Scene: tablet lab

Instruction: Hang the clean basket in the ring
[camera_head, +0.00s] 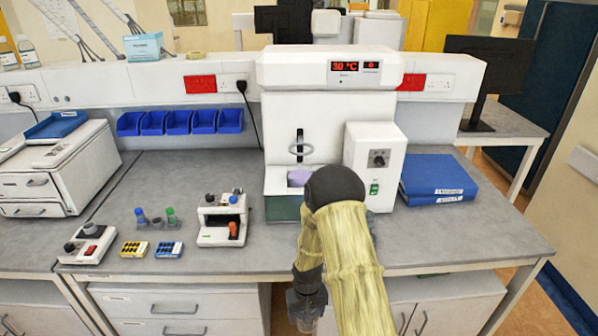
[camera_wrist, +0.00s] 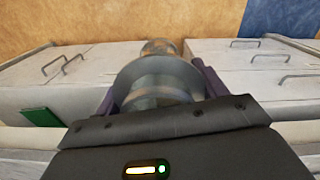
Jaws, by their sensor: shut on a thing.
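The ring (camera_head: 301,149) is a small metal loop on a dark upright rod at the front of the white machine (camera_head: 300,120). No basket shows hanging in it. In the wrist view my gripper (camera_wrist: 158,82) has its purple fingers on either side of a round grey, partly see-through piece with a wide rim, which looks like the basket (camera_wrist: 160,72). My gripper is shut on it. In the head view my gripper (camera_head: 306,298) hangs low in front of the bench edge, below and apart from the ring. My sleeved arm hides part of the machine's front.
A lilac object (camera_head: 299,177) sits below the ring. A white control box (camera_head: 375,160) stands right of the ring, with blue binders (camera_head: 437,180) beyond. A small white device (camera_head: 222,218) and small vials (camera_head: 156,217) stand left. The bench (camera_head: 450,240) is clear at front right.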

